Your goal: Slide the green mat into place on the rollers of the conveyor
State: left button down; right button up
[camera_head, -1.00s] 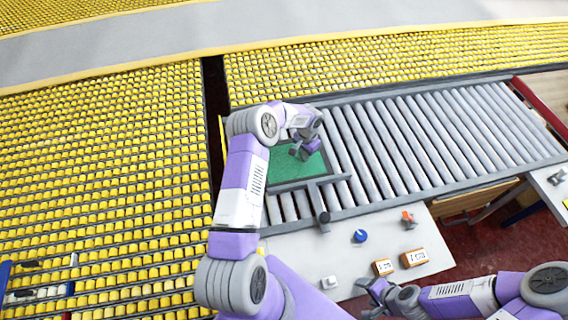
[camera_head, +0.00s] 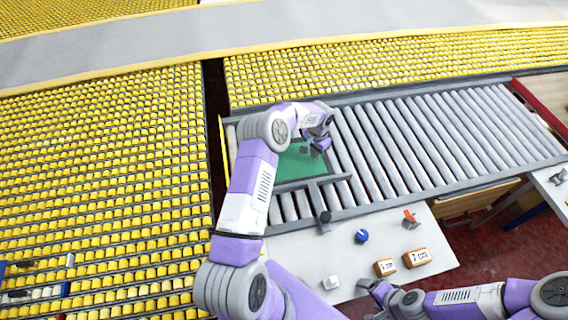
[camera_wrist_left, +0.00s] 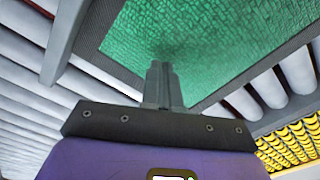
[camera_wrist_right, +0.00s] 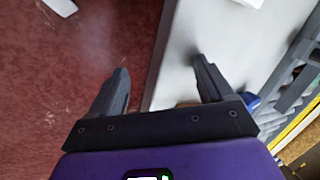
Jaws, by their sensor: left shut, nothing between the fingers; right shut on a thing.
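The green mat (camera_head: 294,166) has a dark border and lies on rollers at the left end of the conveyor (camera_head: 410,140). In the left wrist view the mat (camera_wrist_left: 205,35) fills the upper middle. My left gripper (camera_head: 311,149) is shut and empty over the mat; its fingertips (camera_wrist_left: 160,66) appear at or just above the surface, contact unclear. My left arm hides part of the mat. My right gripper (camera_head: 371,297) is by the white bench's front edge. In the right wrist view its fingers (camera_wrist_right: 160,64) stand apart with the bench edge behind; no held object is visible.
Grey bars (camera_head: 310,182) run along the mat's near side, with a short post (camera_head: 324,217). The white bench (camera_head: 335,262) carries a blue knob (camera_head: 361,236), an orange-topped piece (camera_head: 410,215) and two labelled blocks (camera_head: 416,258). The rollers to the right are clear.

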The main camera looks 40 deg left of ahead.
pick_arm(q)
jog(key=shift+w+r+p, duration=0.1)
jog(key=shift+r+p, duration=0.35)
jog(key=shift+r, duration=0.1)
jog(key=shift+w+a+r+p, duration=0.1)
jog(key=shift+w+r+p, duration=0.1)
jog(key=shift+r+p, duration=0.6)
jog(key=shift+w+a+r+p, duration=0.15)
jog(key=shift+r+p, duration=0.15)
jog(key=shift+r, duration=0.9)
pick_arm(e)
jog(key=shift+a+f+g, duration=0.2)
jog(key=shift+f+g, duration=0.1)
jog(key=shift+r, duration=0.1)
